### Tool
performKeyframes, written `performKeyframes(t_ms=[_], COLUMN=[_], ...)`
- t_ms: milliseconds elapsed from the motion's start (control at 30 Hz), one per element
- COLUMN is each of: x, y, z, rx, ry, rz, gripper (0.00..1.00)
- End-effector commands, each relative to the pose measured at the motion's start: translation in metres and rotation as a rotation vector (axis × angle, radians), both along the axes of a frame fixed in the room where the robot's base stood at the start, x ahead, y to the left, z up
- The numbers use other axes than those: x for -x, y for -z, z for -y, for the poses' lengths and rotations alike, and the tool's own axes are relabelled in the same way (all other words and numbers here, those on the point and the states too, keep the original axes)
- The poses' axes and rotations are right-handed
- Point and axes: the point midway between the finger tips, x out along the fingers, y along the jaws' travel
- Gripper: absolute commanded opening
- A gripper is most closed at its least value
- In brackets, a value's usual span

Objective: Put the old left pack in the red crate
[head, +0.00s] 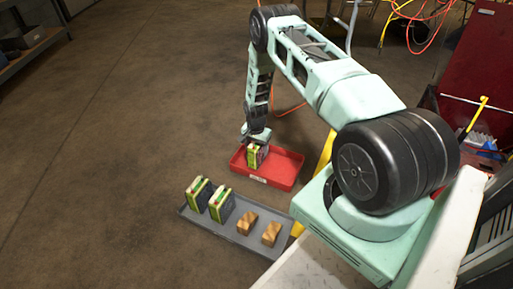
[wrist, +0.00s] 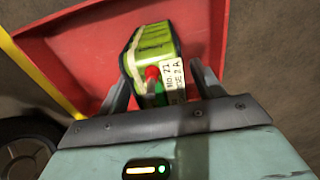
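The red crate (head: 284,170) is a shallow tray on the floor. My gripper (head: 256,142) is over the left part of the crate. Its two fingers (wrist: 160,88) are on either side of a green and dark pack (head: 256,158), and appear closed on it. The pack (wrist: 157,45) has a white label with partly readable print, and a red and a green terminal. It is inside the crate's outline in both views; whether it rests on the crate floor (wrist: 80,62) I cannot tell. Which pack it is cannot be read for sure.
A grey tray (head: 193,216) lies in front of the crate, with two similar green and dark packs (head: 198,194) (head: 222,205) and two wooden blocks (head: 247,222) (head: 271,233). A dark red cabinet (head: 480,60) stands at the right. Floor left of the trays is clear.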

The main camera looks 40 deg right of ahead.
Motion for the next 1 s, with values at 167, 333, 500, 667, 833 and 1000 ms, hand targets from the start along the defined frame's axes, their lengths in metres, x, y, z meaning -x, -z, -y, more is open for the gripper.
performKeyframes(t_ms=[167, 333, 500, 667, 833, 1000], x=[0.0, -0.001, 0.0, 0.0, 0.001, 0.0], y=[-0.001, -0.02, -0.057, -0.09, -0.113, -0.126], z=[0.0, 0.0, -0.001, -0.002, -0.003, -0.007], rx=[0.0, 0.001, 0.002, 0.001, 0.0, -0.002], ry=[0.0, 0.0, -0.001, 0.0, 0.0, -0.008], rz=[0.0, 0.001, 0.002, 0.0, 0.0, 0.001], gripper=[0.67, 0.67, 0.67, 0.67, 0.67, 0.67])
